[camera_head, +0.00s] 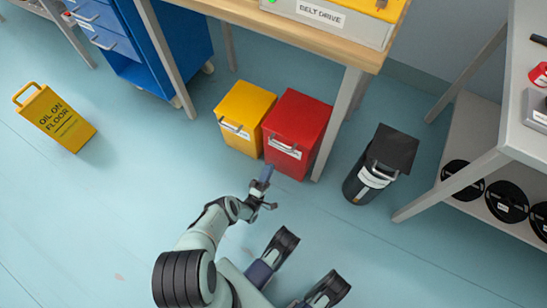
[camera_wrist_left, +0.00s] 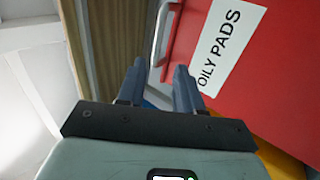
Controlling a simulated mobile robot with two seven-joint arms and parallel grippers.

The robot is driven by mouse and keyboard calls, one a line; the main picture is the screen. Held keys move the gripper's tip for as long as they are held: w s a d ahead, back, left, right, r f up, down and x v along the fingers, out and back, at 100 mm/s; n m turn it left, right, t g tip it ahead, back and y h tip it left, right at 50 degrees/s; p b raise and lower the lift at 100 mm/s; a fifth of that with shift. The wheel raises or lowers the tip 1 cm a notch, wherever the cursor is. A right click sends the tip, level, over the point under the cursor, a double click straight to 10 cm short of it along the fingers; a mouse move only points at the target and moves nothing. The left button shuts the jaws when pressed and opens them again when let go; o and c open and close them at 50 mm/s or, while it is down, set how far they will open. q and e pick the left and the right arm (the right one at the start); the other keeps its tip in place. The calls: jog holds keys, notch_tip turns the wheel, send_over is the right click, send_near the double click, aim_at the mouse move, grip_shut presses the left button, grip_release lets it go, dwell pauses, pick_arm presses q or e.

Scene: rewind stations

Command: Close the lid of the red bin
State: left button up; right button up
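The red bin (camera_head: 297,122) stands on the floor under the front edge of the wooden-topped bench. Its lid looks down on top; I cannot tell whether it is fully shut. A grey handle (camera_head: 284,147) and white label are on its front. In the left wrist view the red surface (camera_wrist_left: 275,85) fills the right side, with the label "OILY PADS" (camera_wrist_left: 225,48) and the handle (camera_wrist_left: 161,32) just beyond the fingers. My left gripper (camera_head: 268,190) is open and empty in front of the bin, its fingers (camera_wrist_left: 156,85) apart.
A yellow bin (camera_head: 243,112) stands directly left of the red one. A bench leg (camera_head: 338,125) is close on its right, then a black bin (camera_head: 380,165). A yellow floor sign (camera_head: 58,117) stands far left. The floor in front is open.

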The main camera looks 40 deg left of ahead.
pick_arm(q)
jog(key=shift+v, duration=1.2)
jog(key=shift+w, duration=0.1)
